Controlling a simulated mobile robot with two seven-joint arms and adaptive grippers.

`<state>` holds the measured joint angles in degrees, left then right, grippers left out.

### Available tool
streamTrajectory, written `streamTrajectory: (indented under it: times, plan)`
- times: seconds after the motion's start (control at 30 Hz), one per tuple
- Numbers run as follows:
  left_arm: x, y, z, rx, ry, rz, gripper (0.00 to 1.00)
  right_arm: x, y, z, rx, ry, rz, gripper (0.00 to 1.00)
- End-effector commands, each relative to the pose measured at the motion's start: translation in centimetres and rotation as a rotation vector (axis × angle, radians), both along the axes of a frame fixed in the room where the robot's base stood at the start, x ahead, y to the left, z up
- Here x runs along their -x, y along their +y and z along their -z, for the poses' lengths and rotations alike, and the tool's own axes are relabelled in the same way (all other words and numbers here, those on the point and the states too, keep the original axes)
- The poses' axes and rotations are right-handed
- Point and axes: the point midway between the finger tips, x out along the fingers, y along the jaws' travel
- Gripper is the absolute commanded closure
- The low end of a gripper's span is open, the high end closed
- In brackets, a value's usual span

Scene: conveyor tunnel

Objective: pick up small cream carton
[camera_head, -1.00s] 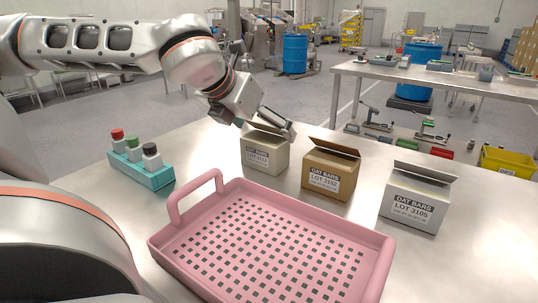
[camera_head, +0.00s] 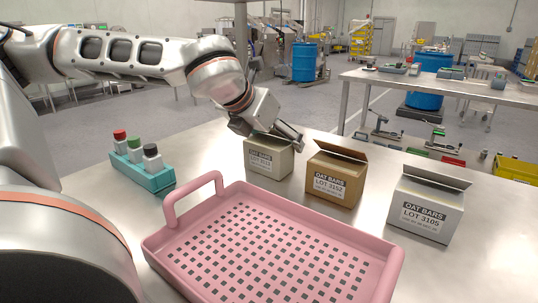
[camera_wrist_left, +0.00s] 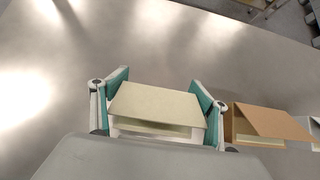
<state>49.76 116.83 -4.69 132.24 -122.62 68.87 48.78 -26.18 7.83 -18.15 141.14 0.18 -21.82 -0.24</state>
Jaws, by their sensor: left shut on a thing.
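The small cream carton (camera_head: 268,160) stands on the metal table behind the pink tray, with a label on its front. The carton's top flap shows between the fingers. I cannot see clear space under the carton. My right gripper is not in view.
A brown carton (camera_head: 334,176) stands close to the right of the cream one, and a white carton (camera_head: 427,203) farther right. The pink perforated tray (camera_head: 207,186) lies in front. A teal rack (camera_head: 151,178) with capped bottles stands at the left.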

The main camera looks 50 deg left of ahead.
Motion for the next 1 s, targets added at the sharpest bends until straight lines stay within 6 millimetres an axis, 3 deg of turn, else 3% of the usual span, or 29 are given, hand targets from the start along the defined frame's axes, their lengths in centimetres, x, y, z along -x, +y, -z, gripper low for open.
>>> streamTrajectory:
  times: [0.27, 0.47, 1.0]
  plan:
    - [0.0, 0.0, -0.3, -0.002, 0.002, -0.001, 0.54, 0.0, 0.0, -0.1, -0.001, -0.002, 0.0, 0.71]
    - [0.0, 0.0, -2.4, -0.002, -0.004, -0.001, 0.54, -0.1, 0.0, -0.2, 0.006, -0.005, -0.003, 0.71]
    - [0.1, 0.1, -13.6, -0.002, -0.007, -0.003, 0.55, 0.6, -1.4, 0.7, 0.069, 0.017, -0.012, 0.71]
